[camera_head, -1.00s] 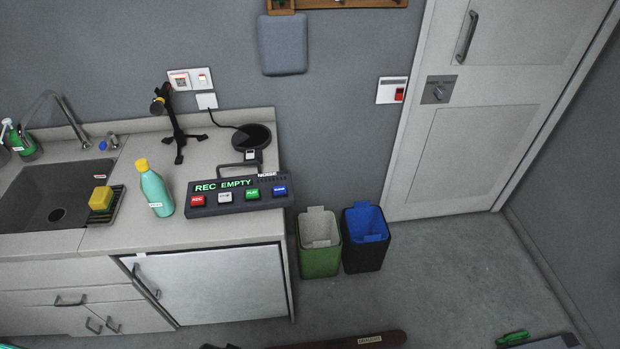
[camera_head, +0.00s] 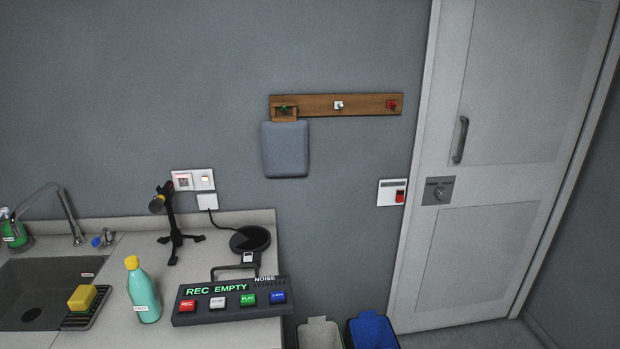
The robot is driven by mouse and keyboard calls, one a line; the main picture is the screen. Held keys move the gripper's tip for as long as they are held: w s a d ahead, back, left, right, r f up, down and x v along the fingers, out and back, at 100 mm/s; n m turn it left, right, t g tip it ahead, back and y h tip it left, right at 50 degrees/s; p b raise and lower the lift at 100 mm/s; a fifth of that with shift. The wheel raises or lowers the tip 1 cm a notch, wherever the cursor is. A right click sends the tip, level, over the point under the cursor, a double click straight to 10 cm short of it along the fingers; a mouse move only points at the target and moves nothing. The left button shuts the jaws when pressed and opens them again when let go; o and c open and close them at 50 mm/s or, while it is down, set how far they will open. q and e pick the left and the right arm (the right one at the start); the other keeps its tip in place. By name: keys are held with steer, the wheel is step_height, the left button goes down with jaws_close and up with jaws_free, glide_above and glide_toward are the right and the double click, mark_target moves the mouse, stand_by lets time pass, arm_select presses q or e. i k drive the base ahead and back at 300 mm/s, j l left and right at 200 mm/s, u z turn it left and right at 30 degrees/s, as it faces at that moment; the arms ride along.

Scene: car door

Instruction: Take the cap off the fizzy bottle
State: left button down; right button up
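The fizzy bottle (camera_head: 143,296) is teal with a small white label and stands upright on the counter, between the sink and the recorder box. Its yellow cap (camera_head: 132,263) is on top of it. Neither of my grippers shows in the head view.
The recorder box (camera_head: 232,300) reading "REC EMPTY" stands just right of the bottle. Behind are a black microphone stand (camera_head: 173,228) and a round black pad (camera_head: 250,240). Left are a sponge (camera_head: 82,298) on a rack and the sink (camera_head: 35,290). Two bins (camera_head: 372,333) stand right of the counter.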

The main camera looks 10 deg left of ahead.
mark_target(142, 292)
steer(key=u, duration=1.3)
steer(key=i+j, duration=0.1)
steer(key=i, duration=0.25)
steer(key=i+j+z, duration=0.1)
steer(key=i, duration=0.3)
